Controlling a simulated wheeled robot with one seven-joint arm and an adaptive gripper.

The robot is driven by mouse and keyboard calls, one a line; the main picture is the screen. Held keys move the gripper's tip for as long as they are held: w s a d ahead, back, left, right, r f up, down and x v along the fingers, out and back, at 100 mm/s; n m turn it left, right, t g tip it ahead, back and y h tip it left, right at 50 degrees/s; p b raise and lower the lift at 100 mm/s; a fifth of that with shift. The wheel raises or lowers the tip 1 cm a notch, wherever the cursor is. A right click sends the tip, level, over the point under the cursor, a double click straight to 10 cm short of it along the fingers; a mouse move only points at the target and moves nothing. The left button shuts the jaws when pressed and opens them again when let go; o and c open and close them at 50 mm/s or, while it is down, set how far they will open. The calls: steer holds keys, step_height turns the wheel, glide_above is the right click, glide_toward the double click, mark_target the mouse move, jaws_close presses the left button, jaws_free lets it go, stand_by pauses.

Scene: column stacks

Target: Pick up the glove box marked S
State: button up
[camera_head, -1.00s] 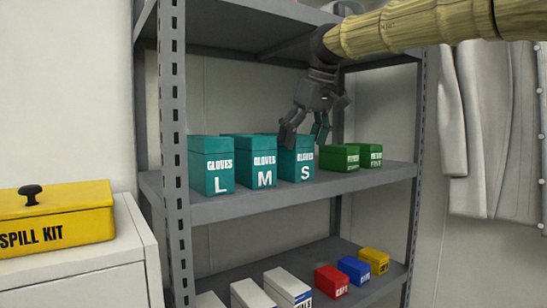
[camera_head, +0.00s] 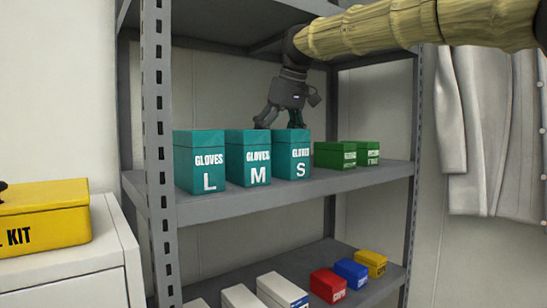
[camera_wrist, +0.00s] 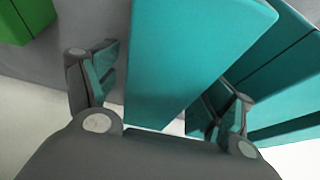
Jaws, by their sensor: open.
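The teal glove box marked S (camera_head: 292,160) stands upright on the middle shelf, at the right end of a row of three teal glove boxes. My gripper (camera_head: 280,119) is open just over the back of the S box in the head view. In the wrist view a teal box (camera_wrist: 190,50), which looks like the S box, lies between the spread fingers of my gripper (camera_wrist: 163,98). The fingertips are partly hidden, and I cannot tell whether they touch the box.
The glove boxes marked M (camera_head: 248,160) and L (camera_head: 199,163) stand to the left of S, with M close beside it. Two green boxes (camera_head: 335,156) (camera_head: 367,154) stand to the right. The upper shelf (camera_head: 225,20) and the perforated post (camera_head: 158,120) bound the space.

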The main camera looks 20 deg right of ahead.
steer(key=shift+w+a+f, duration=0.1)
steer(key=shift+w+a, duration=0.05)
steer(key=c, duration=1.3)
steer(key=shift+c, duration=0.6)
steer(key=shift+r+p, duration=0.25)
steer(key=shift+p, duration=0.1)
